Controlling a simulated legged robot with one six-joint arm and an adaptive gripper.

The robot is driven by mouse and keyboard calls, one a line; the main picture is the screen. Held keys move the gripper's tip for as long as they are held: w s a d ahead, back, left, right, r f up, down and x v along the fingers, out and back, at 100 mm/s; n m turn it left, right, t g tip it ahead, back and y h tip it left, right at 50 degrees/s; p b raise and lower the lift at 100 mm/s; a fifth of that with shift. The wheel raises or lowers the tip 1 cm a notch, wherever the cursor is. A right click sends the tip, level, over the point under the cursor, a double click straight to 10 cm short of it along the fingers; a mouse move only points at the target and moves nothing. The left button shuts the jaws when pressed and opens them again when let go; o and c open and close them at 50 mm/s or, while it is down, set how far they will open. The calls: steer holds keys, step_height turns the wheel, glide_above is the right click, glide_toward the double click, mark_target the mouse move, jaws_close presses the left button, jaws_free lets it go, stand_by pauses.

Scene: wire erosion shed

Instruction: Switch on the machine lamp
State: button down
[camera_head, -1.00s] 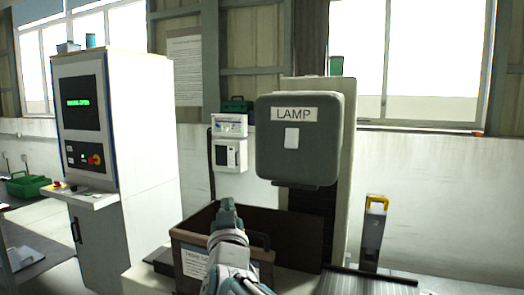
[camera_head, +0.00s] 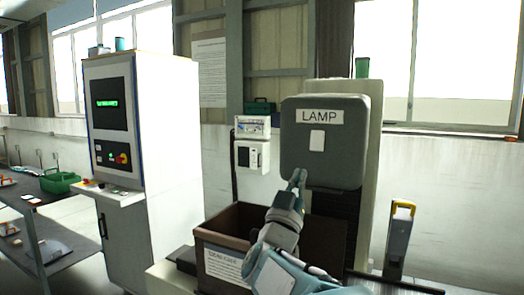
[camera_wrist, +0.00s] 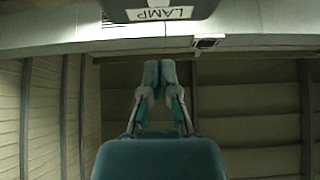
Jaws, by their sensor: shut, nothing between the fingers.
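The lamp box is a dark grey housing (camera_head: 345,165) labelled LAMP, with a pale rectangular switch plate (camera_head: 317,140) below the label. In the wrist view the lamp housing (camera_wrist: 215,22) shows at the top with its label upside down. My gripper (camera_head: 298,174) is shut and empty, just below and left of the switch in the head view, pointing up. In the wrist view my gripper (camera_wrist: 160,66) has its fingertips together, below the label. I cannot tell whether the fingertips touch the housing. The switch plate does not clearly show in the wrist view.
A brown open box (camera_head: 215,237) with a paper label stands below the lamp. A white control cabinet (camera_head: 165,150) is at left. Small white wall boxes (camera_head: 250,157) hang left of the lamp. A yellow-topped grey post (camera_head: 398,240) stands at right.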

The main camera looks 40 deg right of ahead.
mark_target(316, 145)
steer(key=x, duration=0.3)
steer(key=f+x, duration=0.1)
steer(key=x, duration=0.2)
steer(key=d+x, duration=0.1)
steer(key=x, duration=0.3)
steer(key=shift+w+f, duration=0.25)
steer(key=shift+f, duration=0.1)
steer(key=shift+w+d, duration=0.3)
steer(key=shift+d, duration=0.25)
steer(key=shift+f, duration=0.1)
steer(key=shift+w+d+f+t+h, duration=0.2)
steer(key=shift+d+f+t+h, duration=0.15)
steer(key=shift+h, duration=0.25)
steer(key=shift+r, duration=0.25)
steer(key=shift+s+f, duration=0.1)
